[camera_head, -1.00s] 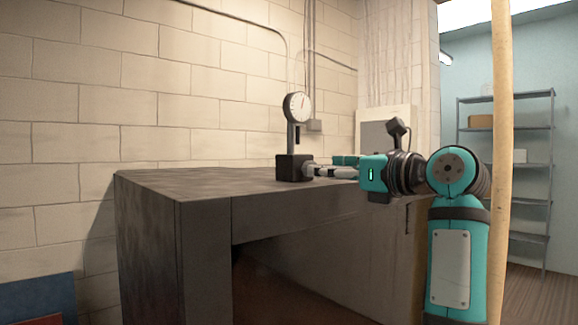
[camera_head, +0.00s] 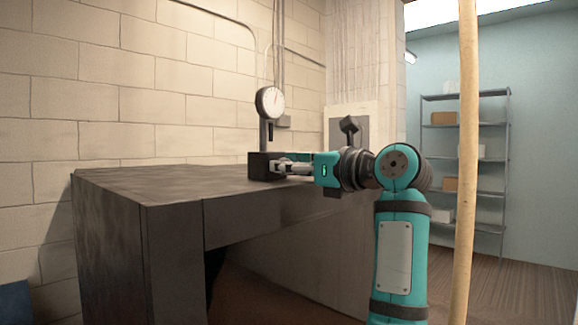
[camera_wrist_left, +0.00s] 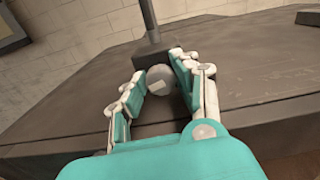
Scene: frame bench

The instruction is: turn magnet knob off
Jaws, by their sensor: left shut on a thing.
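A dial gauge (camera_head: 270,102) with a round white face stands on a post above a dark block-shaped magnet base (camera_head: 257,167) on the bench. The base's round grey knob (camera_wrist_left: 159,80) shows in the left wrist view, with a light patch on its face. My left gripper (camera_head: 277,168) is at the base's right side, its fingers overlapping the base in the head view. In the left wrist view one finger is on each side of the knob, and the gripper is shut on it. The knob is mostly hidden by the fingers in the head view. My right gripper is not in view.
The dark bench top (camera_head: 165,184) is clear to the left of the base. A block wall (camera_head: 140,90) runs behind it. A light wooden post (camera_head: 468,150) stands at right, in front of a shelf unit (camera_head: 430,130) with boxes.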

